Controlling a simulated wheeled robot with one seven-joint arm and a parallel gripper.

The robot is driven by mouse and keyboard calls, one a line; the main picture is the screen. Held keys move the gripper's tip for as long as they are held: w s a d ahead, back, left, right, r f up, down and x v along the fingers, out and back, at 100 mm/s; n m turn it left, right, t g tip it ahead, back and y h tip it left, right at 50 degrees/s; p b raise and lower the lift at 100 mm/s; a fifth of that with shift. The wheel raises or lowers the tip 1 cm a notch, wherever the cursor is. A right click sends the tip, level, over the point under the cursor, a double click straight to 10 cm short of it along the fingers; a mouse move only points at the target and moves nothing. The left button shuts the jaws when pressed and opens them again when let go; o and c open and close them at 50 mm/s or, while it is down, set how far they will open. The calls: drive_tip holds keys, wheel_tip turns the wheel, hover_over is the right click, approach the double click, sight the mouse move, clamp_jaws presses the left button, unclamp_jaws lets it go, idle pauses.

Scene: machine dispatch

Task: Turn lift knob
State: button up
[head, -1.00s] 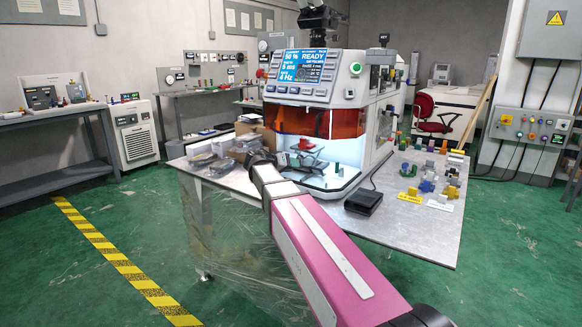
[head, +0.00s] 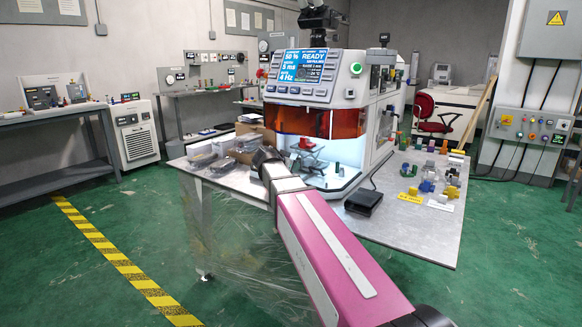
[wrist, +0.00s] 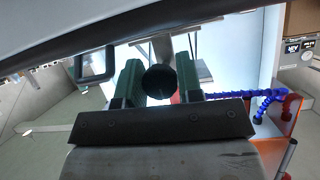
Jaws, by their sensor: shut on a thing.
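The lift knob (wrist: 160,82) is a round black knob seen end-on in the wrist view. My gripper (wrist: 157,92) has its two green fingers on either side of the knob and is shut on it. In the head view, a small lift (head: 305,158) with a red piece (head: 307,144) on top stands inside the lit chamber of the machine (head: 312,92). My arm reaches to the chamber's left front. The knob and my fingertips cannot be made out there.
Clear trays (head: 205,154) and a cardboard box (head: 250,130) lie left of the machine. A black pedal box (head: 363,201) and several small coloured parts (head: 427,187) are on the table (head: 400,232) at right. A blue segmented hose (wrist: 245,94) runs close right of my gripper in the wrist view.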

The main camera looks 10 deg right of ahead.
drive_tip(key=shift+m, duration=0.4)
drive_tip(key=o, duration=0.9)
drive_tip(key=v, duration=1)
drive_tip(key=shift+s+r, duration=0.2)
drive_tip(key=shift+s, duration=0.2)
drive_tip(key=shift+a, duration=0.1)
